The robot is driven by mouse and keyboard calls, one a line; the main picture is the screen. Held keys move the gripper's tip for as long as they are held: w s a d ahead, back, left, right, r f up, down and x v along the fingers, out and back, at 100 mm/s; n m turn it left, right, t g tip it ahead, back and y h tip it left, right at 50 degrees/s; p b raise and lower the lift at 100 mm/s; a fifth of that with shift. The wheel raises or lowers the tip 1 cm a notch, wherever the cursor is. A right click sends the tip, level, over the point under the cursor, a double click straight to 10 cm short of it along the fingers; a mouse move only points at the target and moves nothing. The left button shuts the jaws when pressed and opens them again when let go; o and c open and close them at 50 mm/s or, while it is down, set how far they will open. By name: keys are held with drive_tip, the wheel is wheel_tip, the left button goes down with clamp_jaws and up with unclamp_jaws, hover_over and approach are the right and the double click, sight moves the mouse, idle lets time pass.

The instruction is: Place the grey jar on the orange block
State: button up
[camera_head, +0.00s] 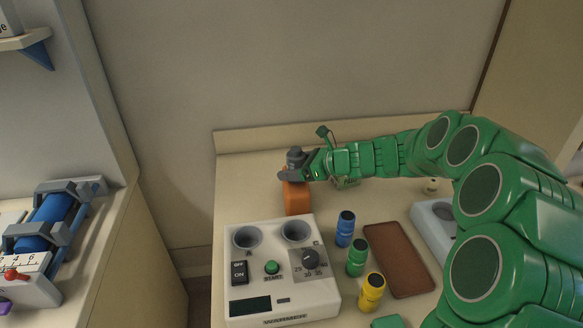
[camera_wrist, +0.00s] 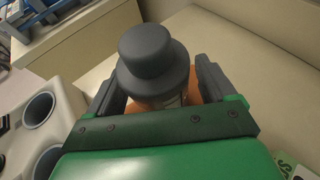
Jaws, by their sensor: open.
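The grey jar (camera_wrist: 153,58) stands upright between the two dark fingers of my gripper (camera_wrist: 158,88) in the wrist view. The fingers lie either side of it with gaps visible. In the head view, the jar (camera_head: 295,155) is above the orange block (camera_head: 296,198), at its far end, and my gripper (camera_head: 297,174) reaches it from the right. The orange block also shows under the jar in the wrist view (camera_wrist: 194,92). The jar appears to rest on the block, but its base is hidden by the gripper.
A white warmer (camera_head: 282,290) with two round wells stands in front of the block. Blue (camera_head: 345,228), green (camera_head: 357,257) and yellow (camera_head: 371,291) jars stand to its right. A low wall rises behind the block.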

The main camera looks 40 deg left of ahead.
drive_tip(key=v, duration=1.1)
drive_tip(key=shift+d, duration=0.15)
